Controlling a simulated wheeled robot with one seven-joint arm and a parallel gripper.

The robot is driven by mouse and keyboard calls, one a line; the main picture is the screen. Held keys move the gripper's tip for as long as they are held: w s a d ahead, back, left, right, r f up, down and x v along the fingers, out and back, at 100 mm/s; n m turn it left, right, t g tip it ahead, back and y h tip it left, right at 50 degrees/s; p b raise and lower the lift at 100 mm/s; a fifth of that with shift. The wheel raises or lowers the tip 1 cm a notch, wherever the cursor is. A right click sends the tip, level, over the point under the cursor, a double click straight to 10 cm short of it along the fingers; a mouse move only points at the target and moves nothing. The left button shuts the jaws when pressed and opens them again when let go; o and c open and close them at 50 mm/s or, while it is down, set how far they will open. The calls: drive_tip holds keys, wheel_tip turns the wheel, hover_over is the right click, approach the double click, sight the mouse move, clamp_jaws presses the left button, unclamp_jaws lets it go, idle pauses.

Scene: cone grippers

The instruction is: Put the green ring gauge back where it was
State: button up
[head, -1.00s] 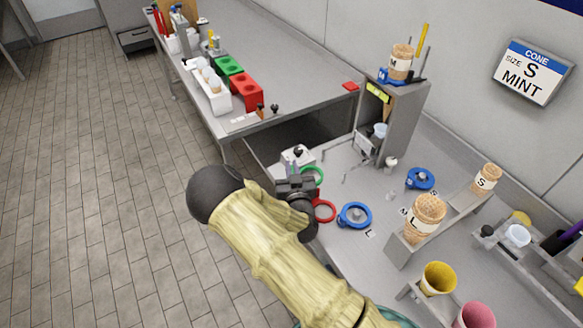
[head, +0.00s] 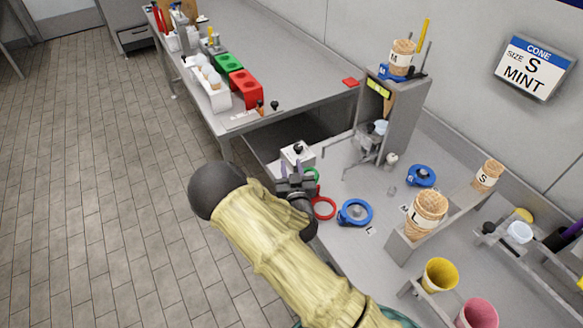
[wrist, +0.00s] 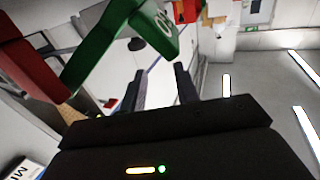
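The green ring gauge (head: 312,181) lies on the grey table beside my gripper (head: 298,169), in the head view. It is partly hidden behind the gripper. In the wrist view its green band and a marked green tab (wrist: 155,30) are large at upper left, left of and beyond the fingers. My gripper is open: its two dark fingers (wrist: 162,88) stand apart with nothing visible between them. I cannot tell whether a finger touches the ring.
A red ring (head: 323,208) and a blue ring (head: 355,212) lie close by, with another blue ring (head: 421,176) further right. A grey dispenser (head: 405,118) and a cone rack (head: 425,232) stand to the right.

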drive_tip(key=shift+r+p, duration=0.4)
drive_tip(key=shift+r, duration=0.05)
drive_tip(key=b+v, duration=0.2)
drive_tip(key=v, duration=1)
drive_tip(key=shift+r, duration=0.2)
